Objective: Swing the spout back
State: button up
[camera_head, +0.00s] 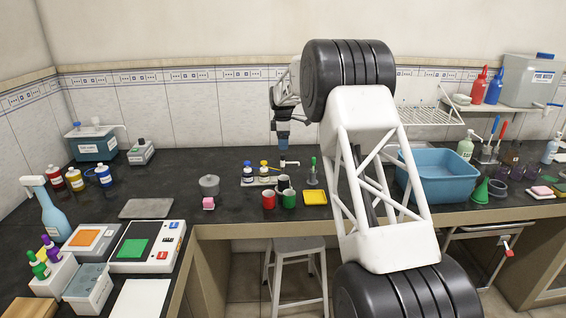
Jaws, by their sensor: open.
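My gripper (283,146) points down over the middle of the bench, small in view, with its jaws open and nothing seen between them. Just below it is a small white spout (290,162), pointing right. The spout sits close to two small bottles with blue and yellow tops (263,171). I cannot tell whether the gripper touches the spout. What carries the spout is partly hidden by the gripper and too small to make out.
Red, black and green cups (268,199) stand in front, beside a yellow tray (315,198). My arm hides the bench right of centre. A blue basin (440,176) lies right of it. A dark blue box with a white spout (92,146) stands at the back left.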

jog(key=shift+r, duration=0.55)
jog(key=shift+s+d+r, duration=0.2)
jog(key=shift+s+r, duration=0.3)
jog(key=shift+r, duration=0.05)
jog(key=s+d+r+m, duration=0.3)
jog(key=s+r, duration=0.2)
jog(key=s, duration=0.7)
jog(key=s+d+r+m+t, duration=0.1)
jog(key=s+d+r+m, duration=0.15)
jog(key=s+r, duration=0.6)
jog(key=s+d+r+m, duration=0.2)
jog(key=s+r+m, duration=0.15)
jog(key=s, duration=1.05)
jog(key=s+d+f+m, duration=0.1)
jog(key=s+f+m, duration=0.2)
jog(key=s, duration=1)
jog(key=s+d+f+m+t, duration=0.1)
jog(key=s+f+m, duration=0.2)
jog(key=s, duration=1)
jog(key=s+d+f+m, duration=0.2)
jog(key=s+f+m, duration=0.1)
jog(key=s, duration=1.1)
jog(key=shift+f+t, duration=0.25)
jog(key=shift+t, duration=0.05)
